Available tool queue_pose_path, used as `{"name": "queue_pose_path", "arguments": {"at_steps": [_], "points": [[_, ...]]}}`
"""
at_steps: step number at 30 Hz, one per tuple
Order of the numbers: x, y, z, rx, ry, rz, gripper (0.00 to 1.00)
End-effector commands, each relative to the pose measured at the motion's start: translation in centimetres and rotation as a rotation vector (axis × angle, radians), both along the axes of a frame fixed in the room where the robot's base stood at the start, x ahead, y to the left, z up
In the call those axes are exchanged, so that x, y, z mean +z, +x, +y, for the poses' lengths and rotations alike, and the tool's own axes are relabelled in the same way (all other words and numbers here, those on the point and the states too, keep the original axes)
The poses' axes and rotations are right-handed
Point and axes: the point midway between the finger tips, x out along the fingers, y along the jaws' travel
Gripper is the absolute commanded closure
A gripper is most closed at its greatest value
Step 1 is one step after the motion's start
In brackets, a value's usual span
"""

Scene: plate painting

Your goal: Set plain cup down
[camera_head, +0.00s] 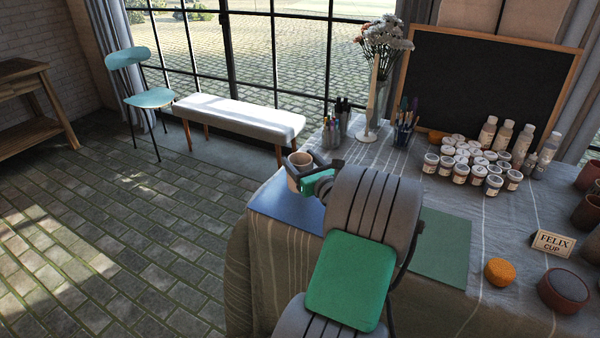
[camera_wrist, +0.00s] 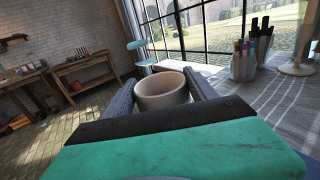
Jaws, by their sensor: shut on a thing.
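The plain cup (camera_head: 299,160) is pale beige and roughly upright, in my gripper (camera_head: 313,173) above the near left part of the table. In the wrist view the cup (camera_wrist: 163,92) sits between the two dark fingers of my gripper (camera_wrist: 166,88), its open rim up. My gripper is shut on it. A blue mat (camera_head: 290,203) lies on the table below and beside the cup. My arm hides part of the table. I cannot tell the exact gap between the cup's base and the table.
A green mat (camera_head: 443,248) lies right of my arm. Pen holders (camera_head: 337,128), a vase of flowers (camera_head: 378,95) and paint jars (camera_head: 478,160) stand farther back. A "FELIX CUP" sign (camera_head: 553,244), an orange sponge (camera_head: 499,271) and brown pots (camera_head: 586,212) are at right.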

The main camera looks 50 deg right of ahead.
Motion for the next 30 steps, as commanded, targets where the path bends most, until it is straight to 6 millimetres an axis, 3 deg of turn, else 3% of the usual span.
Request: {"name": "queue_pose_path", "arguments": {"at_steps": [1,3,14,15,22,30], "points": [[-1.6,-0.1,0.0,-0.001,0.004,0.001,1.0],[-2.6,-0.1,0.0,-0.001,0.004,0.0,1.0],[-2.8,-0.1,0.1,0.0,0.002,-0.001,1.0],[-2.9,-0.1,0.1,0.0,0.002,0.0,0.32],[-2.9,-0.1,0.1,0.0,0.003,0.001,0.13],[-2.6,-0.1,0.1,0.0,0.002,0.0,0.12]]}}
